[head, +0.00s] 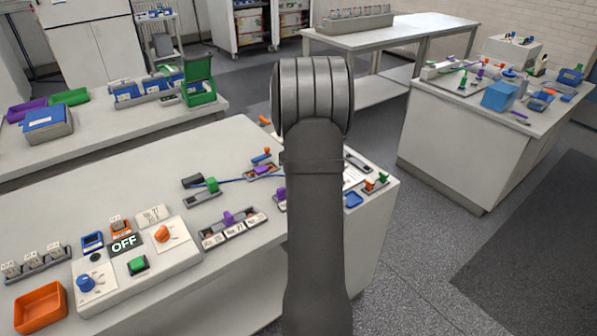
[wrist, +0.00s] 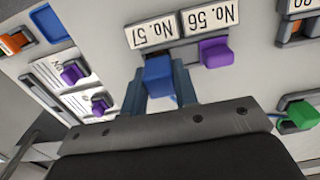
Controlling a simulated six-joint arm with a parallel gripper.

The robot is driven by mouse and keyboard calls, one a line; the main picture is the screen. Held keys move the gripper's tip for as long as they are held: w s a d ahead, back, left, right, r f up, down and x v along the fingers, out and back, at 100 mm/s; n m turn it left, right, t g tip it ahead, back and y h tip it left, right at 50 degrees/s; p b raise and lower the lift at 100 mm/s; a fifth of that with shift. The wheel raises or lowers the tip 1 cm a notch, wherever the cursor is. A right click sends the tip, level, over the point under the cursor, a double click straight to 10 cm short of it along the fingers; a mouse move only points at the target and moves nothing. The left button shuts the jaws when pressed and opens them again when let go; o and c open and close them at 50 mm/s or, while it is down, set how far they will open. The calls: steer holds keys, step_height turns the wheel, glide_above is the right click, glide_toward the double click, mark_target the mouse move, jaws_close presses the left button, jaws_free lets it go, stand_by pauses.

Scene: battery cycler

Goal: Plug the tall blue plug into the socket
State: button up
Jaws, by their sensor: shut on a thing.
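In the wrist view a blue plug (wrist: 158,76) stands between the two blue-grey fingers of my gripper (wrist: 160,84), which is shut on it. The plug's front end is close to a labelled strip, beside the plate marked No. 57 (wrist: 150,33). A purple plug (wrist: 215,52) stands just to its right, by the plate marked No. 56 (wrist: 207,17). I cannot tell whether the blue plug is above the strip or in a socket; its lower end is hidden. In the head view my own arm hides the gripper and the plug.
A green plug (wrist: 300,114) is at the right of the wrist view, and two purple knobs (wrist: 74,73) are at left. In the head view, a control box showing OFF (head: 124,243), an orange tray (head: 40,305) and a purple-plugged strip (head: 235,228) stand left of my arm.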

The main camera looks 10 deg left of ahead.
steer(key=shift+f, duration=0.5)
stand_by(0.4)
steer(key=o, duration=1.1)
steer(key=shift+c, duration=0.2)
step_height(320, 180, up, 18)
steer(key=shift+f, duration=0.25)
step_height(320, 180, down, 18)
steer(key=shift+r, duration=0.35)
